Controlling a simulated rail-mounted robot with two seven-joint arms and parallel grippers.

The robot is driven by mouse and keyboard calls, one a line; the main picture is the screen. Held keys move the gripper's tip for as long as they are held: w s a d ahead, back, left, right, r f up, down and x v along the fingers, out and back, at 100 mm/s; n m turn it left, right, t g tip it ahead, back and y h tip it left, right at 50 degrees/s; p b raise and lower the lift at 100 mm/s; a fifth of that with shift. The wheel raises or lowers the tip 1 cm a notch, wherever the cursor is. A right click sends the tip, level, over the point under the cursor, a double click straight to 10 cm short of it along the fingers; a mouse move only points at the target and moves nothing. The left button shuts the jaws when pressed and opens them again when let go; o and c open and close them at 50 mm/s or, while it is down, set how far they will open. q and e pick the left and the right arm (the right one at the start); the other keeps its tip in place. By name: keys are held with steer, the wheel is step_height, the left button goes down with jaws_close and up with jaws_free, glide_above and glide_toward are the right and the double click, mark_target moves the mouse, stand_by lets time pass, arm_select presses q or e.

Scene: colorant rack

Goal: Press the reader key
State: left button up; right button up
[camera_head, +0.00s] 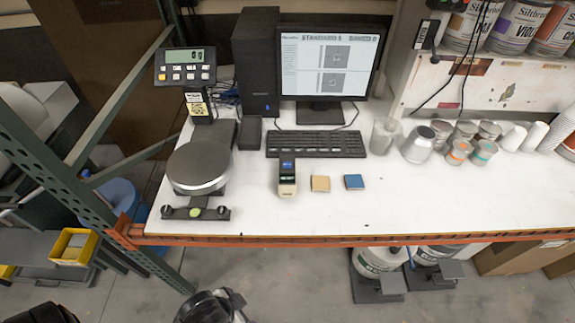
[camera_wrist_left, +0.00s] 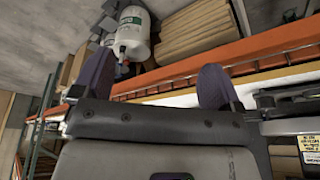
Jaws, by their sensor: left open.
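The reader (camera_head: 287,178), a small upright handheld device with a beige body and a dark lit screen, sits on the white table in front of the keyboard. Its key is too small to make out clearly. In the left wrist view my left gripper (camera_wrist_left: 156,78) shows two dark fingers spread wide apart with nothing between them. The table's orange front edge lies beyond the fingers there. The reader is not seen in the left wrist view. I cannot make out my right gripper in either view.
A scale (camera_head: 198,167) stands left of the reader. A tan square (camera_head: 320,183) and a blue square (camera_head: 354,182) lie to its right. The keyboard (camera_head: 315,144) and monitor (camera_head: 330,62) are behind. Cups and cans (camera_head: 418,145) stand further right. The table front (camera_head: 330,215) is clear.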

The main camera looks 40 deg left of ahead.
arm_select(q)
jaws_close()
stand_by(0.8)
stand_by(0.9)
